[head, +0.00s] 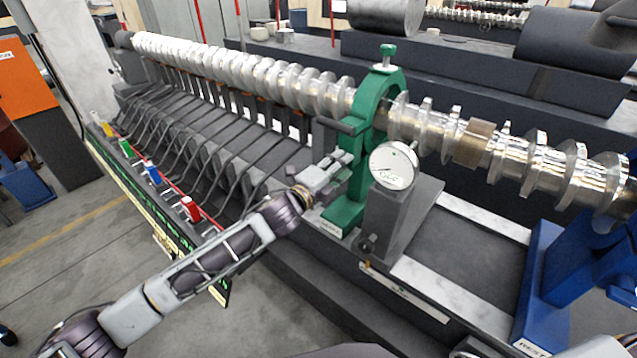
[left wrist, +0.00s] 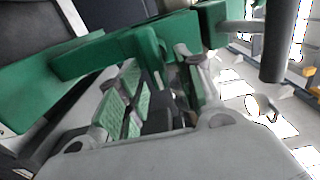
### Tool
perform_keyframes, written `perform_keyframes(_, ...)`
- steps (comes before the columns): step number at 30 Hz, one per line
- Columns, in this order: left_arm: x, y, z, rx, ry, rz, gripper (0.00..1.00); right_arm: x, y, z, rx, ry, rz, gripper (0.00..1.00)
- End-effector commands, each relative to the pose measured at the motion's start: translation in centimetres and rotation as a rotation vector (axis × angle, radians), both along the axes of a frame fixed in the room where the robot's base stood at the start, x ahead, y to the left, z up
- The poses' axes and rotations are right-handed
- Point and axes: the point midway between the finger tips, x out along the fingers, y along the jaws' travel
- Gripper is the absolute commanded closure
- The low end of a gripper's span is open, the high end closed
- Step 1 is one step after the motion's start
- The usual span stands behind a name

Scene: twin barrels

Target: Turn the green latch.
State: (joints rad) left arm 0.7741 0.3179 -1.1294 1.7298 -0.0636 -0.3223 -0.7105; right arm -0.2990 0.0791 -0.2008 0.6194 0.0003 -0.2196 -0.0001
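A green clamp (head: 388,105) arches over the silvery screw shaft, with a green knob on top. A dark handle (head: 336,125) sticks out on its left side; I cannot tell for sure which part is the latch. My left gripper (head: 343,163) is just left of the clamp's lower upright, below the handle. In the left wrist view, the gripper (left wrist: 160,95) has its fingers apart, with green pads and nothing seen between them. A green bar (left wrist: 110,55) crosses just beyond the fingertips; contact is unclear. A dark grip (left wrist: 276,40) is at right. My right gripper is not in view.
A round dial gauge (head: 393,165) on a grey block (head: 412,212) stands right of the clamp. The screw shaft (head: 250,70) runs along the bench. Several dark levers line the left side above a rail with coloured tags (head: 191,209). A blue stand (head: 560,270) is at right.

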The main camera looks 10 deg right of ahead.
Motion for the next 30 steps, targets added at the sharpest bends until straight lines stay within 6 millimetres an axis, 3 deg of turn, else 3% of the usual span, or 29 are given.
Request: perform_keyframes(30,-5.8,7.6,-0.2,0.002,0.003,0.001,0.64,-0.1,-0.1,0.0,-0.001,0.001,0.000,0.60)
